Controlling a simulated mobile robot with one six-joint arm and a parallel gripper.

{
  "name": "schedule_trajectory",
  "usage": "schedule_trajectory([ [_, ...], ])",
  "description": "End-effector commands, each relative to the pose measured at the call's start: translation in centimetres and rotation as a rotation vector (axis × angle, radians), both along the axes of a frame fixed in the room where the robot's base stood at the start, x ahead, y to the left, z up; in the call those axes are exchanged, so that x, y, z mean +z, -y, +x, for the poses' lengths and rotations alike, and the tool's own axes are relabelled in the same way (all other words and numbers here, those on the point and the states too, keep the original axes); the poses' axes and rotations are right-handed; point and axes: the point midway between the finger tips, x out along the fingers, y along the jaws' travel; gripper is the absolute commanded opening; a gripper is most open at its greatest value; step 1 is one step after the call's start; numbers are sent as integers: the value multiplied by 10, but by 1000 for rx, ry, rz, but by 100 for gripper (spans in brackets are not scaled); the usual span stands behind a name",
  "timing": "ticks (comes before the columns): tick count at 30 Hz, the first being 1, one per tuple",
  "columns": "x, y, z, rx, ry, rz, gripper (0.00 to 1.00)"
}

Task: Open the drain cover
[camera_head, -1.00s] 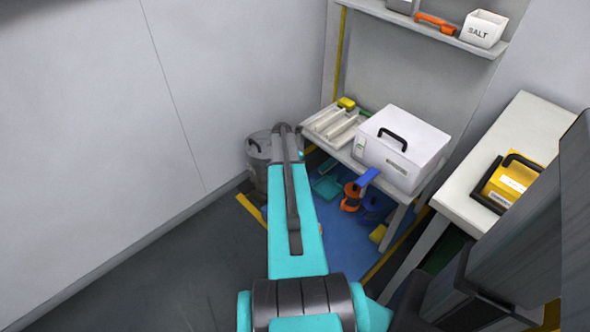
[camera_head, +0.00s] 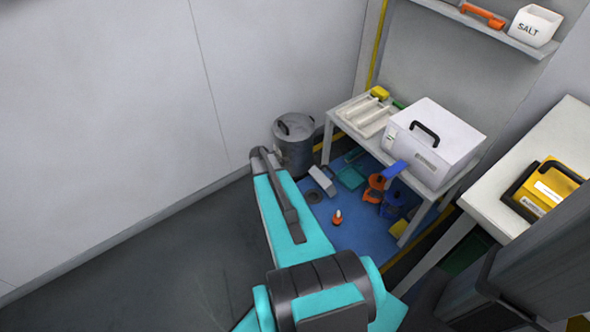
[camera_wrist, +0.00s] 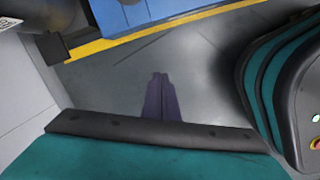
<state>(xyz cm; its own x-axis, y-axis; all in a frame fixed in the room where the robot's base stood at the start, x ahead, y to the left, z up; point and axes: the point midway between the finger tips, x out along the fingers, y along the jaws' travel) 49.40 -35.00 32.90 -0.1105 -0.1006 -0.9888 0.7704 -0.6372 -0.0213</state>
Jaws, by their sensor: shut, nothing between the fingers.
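A small dark round patch (camera_head: 314,196) lies on the blue floor area in the head view, beside a pale block-shaped object (camera_head: 322,180) with a dark handle-like part. I cannot tell for sure which of these is the drain cover. My gripper (camera_wrist: 159,77) shows in the wrist view as two dark fingers, shut together and empty, over bare grey floor. It is apart from the blue area at the top of that view. In the head view my arm reaches toward the wall, left of the round patch, and the fingertips cannot be made out.
A grey lidded bin (camera_head: 294,145) stands by the wall, close to the arm's end. A white table (camera_head: 341,119) holds a white case (camera_head: 432,143). An orange-and-white cone (camera_head: 337,217), orange reel (camera_head: 374,188) and blue reel (camera_head: 393,205) stand on the blue floor (camera_head: 350,232). Grey floor at left is clear.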

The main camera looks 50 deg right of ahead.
Motion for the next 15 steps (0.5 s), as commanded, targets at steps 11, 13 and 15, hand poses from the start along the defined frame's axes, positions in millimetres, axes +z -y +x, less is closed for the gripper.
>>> schedule_trajectory([
  [11,-30,-156,-33,-297,-64,19,0],
  [13,-34,-181,-44,-354,-81,16,0],
  [15,-37,-204,-56,-409,-97,8,0],
])
